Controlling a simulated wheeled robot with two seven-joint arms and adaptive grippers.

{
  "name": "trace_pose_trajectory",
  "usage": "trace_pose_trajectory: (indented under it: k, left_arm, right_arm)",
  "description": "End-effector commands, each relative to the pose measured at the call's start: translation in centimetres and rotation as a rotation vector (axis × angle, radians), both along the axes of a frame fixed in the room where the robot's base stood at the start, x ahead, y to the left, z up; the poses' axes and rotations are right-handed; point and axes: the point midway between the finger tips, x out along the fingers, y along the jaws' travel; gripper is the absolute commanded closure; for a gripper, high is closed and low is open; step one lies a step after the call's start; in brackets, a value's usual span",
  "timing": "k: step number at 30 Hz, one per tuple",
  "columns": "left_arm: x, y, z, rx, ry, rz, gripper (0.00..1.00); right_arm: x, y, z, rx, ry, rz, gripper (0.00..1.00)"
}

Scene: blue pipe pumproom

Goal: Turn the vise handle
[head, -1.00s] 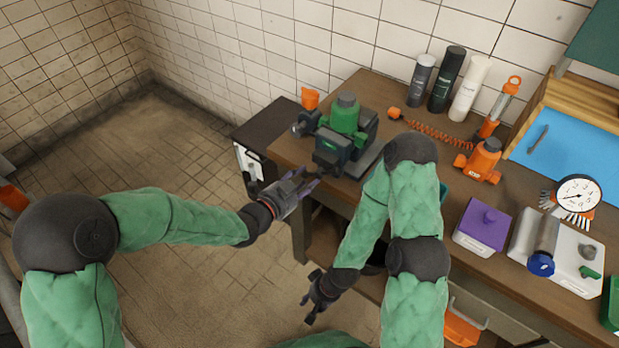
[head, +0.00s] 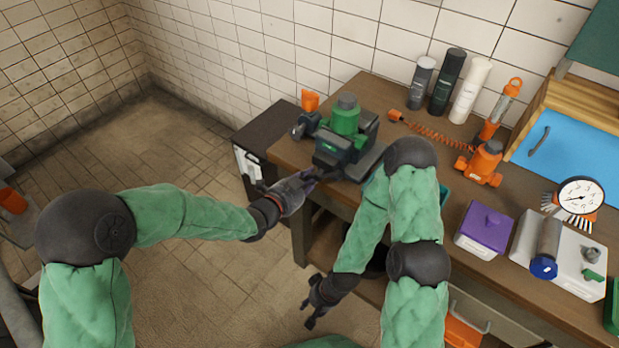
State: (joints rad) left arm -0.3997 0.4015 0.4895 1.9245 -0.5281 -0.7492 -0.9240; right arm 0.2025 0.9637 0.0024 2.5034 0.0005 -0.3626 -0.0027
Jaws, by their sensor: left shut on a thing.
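The vise (head: 345,135), green and dark grey, stands at the left end of the brown workbench. My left gripper (head: 309,179) is at the vise's lower front, just off the bench's left edge. Its fingers are shut on the vise handle, which is mostly hidden by the fingers and hard to make out. My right gripper (head: 309,309) hangs low in front of the bench, away from the vise. Its fingers are apart and empty.
Several bottles (head: 447,82) stand along the wall. An orange coiled cord (head: 430,129) and an orange jack (head: 482,162) lie behind my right arm. A purple-topped box (head: 484,228) and a dial gauge (head: 580,196) are at the right. A dark cabinet (head: 262,133) stands left of the bench.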

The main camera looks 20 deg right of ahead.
Motion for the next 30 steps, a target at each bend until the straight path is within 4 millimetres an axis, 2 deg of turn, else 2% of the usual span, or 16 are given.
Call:
trace_pose_trajectory:
  k: [4,11,12,14,15,25,30]
  left_arm:
    - [0.0,-0.1,-0.1,-0.020,0.016,-0.002,1.00]
    - [-0.1,-0.2,0.0,-0.022,0.022,-0.003,1.00]
    - [-0.1,-0.2,0.0,-0.022,0.022,-0.003,0.76]
    - [-0.1,-0.2,0.0,-0.022,0.022,-0.004,0.59]
    - [-0.1,-0.2,0.0,-0.022,0.023,-0.003,0.56]
    - [-0.1,0.0,0.0,-0.022,0.024,-0.001,0.56]
    - [-0.8,1.0,0.4,-0.023,0.023,0.000,0.56]
  right_arm:
    - [0.0,0.0,-0.8,0.000,0.000,0.000,0.60]
    - [0.0,0.0,-0.7,0.000,0.000,0.000,0.60]
    - [0.0,0.0,-0.7,0.000,0.000,0.000,0.60]
    - [0.0,0.0,-0.7,0.000,0.000,0.000,0.60]
    - [0.0,0.0,-0.7,0.000,0.000,0.000,0.60]
    - [0.0,0.0,-0.7,0.000,0.000,0.000,0.60]
    - [0.0,0.0,-0.7,0.000,0.000,0.000,0.60]
